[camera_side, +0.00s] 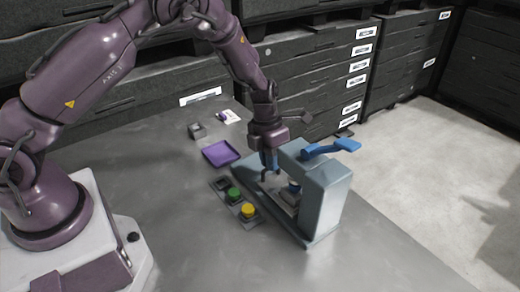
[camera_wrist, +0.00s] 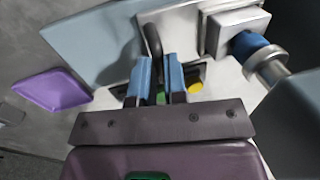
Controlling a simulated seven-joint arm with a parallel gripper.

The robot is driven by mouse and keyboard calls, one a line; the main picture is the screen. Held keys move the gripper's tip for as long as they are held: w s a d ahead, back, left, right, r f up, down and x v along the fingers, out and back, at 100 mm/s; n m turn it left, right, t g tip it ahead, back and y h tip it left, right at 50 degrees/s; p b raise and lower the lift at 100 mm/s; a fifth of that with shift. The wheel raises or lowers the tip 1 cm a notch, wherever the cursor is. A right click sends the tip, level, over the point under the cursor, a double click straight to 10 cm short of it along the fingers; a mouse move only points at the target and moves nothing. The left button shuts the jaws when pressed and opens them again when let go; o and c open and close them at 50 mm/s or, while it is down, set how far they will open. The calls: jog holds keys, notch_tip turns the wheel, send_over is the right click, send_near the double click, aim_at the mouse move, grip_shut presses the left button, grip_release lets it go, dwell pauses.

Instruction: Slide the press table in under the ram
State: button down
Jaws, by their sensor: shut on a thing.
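The press (camera_side: 325,195) is a blue-grey frame standing on the bench with a blue lever on top. Its press table (camera_side: 285,200) is a pale metal plate low in the frame's opening, partly hidden by the frame. In the wrist view the table (camera_wrist: 180,33) carries a raised metal block (camera_wrist: 238,22). The ram (camera_wrist: 250,46), blue with a silver collar, is close beside that block; exact alignment is unclear. My gripper (camera_side: 268,172) is at the table's left end. Its blue fingers (camera_wrist: 160,80) are shut on the dark curved handle (camera_wrist: 152,42) of the table.
A purple tray (camera_side: 221,153) lies behind and left of the press. A button panel with a green button (camera_side: 234,194) and a yellow button (camera_side: 248,211) sits just left of the press. The blue lever (camera_side: 330,149) sticks out above. Bench at the front is clear.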

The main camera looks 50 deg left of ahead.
jog(key=shift+d, duration=0.4)
jog(key=c, duration=1.2)
grip_release()
jog(key=shift+o, duration=0.2)
jog(key=shift+a, duration=0.1)
jog(key=shift+a+r, duration=0.1)
jog(key=shift+r, duration=0.15)
notch_tip(320, 180, up, 12)
jog(key=a, duration=0.2)
jog(key=shift+a+r, duration=0.15)
